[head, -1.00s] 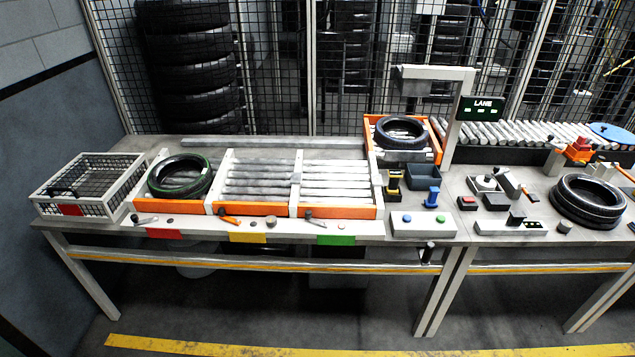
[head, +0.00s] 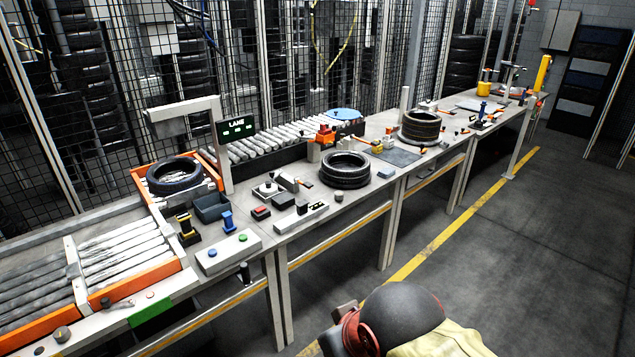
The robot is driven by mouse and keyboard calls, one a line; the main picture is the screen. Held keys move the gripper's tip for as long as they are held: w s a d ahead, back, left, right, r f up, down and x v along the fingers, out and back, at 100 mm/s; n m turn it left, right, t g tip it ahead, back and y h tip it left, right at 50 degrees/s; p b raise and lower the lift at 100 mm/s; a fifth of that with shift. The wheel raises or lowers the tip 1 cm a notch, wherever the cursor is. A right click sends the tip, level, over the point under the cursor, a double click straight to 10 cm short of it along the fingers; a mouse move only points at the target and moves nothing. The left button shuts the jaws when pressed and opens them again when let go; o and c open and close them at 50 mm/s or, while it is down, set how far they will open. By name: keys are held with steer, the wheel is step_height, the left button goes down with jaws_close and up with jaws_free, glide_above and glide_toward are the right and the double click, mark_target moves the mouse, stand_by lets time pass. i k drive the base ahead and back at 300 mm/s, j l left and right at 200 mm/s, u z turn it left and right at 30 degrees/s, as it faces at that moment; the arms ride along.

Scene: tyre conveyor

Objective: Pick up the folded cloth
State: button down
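I cannot clearly make out the folded cloth. A small pale blue-grey block-like item (head: 387,172) lies near the bench's front edge, right of a tyre; it may be the cloth, but it is too small to tell. My gripper is not in view.
The long bench holds a black tyre (head: 345,169), a grey mat (head: 397,157), a brown-banded tyre (head: 420,128) and a button box (head: 228,252). A dark rounded shape with red and pale yellow parts (head: 400,312) fills the bottom foreground. The floor (head: 520,260) at right is clear.

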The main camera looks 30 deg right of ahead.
mark_target(386, 173)
steer(key=i+l, duration=0.9)
steer(key=l, duration=0.25)
steer(key=i+l+z, duration=0.1)
steer(key=i+l, duration=0.8)
steer(key=l, duration=0.2)
steer(key=i+l, duration=0.95)
steer(key=l+z, duration=0.05)
steer(key=l, duration=0.1)
